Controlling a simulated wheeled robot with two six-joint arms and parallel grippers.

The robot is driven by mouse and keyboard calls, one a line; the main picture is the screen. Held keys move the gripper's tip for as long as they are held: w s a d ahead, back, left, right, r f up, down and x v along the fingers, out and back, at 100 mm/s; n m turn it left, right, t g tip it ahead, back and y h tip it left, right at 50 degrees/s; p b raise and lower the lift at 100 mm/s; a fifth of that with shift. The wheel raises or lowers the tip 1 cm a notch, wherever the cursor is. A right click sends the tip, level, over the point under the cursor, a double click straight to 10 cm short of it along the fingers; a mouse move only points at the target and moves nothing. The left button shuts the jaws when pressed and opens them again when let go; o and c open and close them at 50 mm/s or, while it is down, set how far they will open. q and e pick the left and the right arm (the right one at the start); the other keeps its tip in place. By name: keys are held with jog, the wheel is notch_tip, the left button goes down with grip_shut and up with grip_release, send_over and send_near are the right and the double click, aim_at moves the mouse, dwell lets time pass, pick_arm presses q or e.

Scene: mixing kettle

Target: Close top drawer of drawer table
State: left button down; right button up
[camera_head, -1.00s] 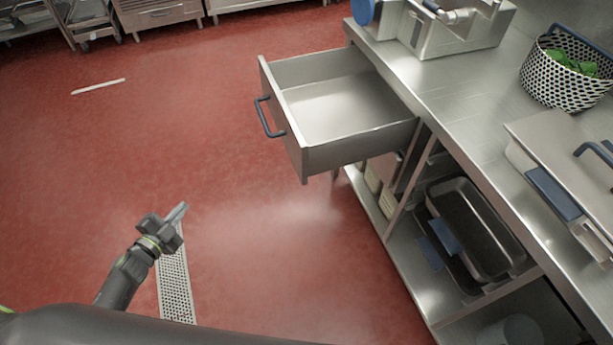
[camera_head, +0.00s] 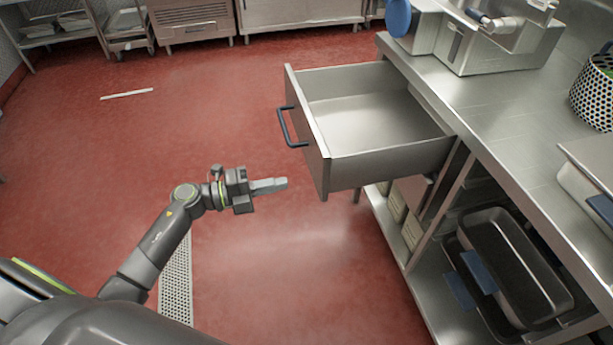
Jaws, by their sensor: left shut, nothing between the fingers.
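The top drawer (camera_head: 395,166) of the steel drawer table (camera_head: 512,122) is pulled out to the left and looks empty. Its front panel (camera_head: 308,130) carries a dark blue handle (camera_head: 290,128) on the outer face. My left gripper (camera_head: 284,184) is shut and empty. In the picture its fingertips lie below the handle and just left of the drawer front's lower corner, apart from both. My right gripper is not in view.
Dark trays (camera_head: 515,262) sit on the shelf under the counter. A steel machine (camera_head: 475,35) and a patterned basket (camera_head: 594,95) stand on top. The red floor left of the drawer is clear, with a drain grate (camera_head: 176,285).

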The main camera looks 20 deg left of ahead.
aim_at(319, 176)
pick_arm(q)
jog(key=x, duration=0.6)
jog(key=shift+p, duration=0.3)
jog(key=shift+w+d, duration=0.4)
jog(key=shift+d, duration=0.1)
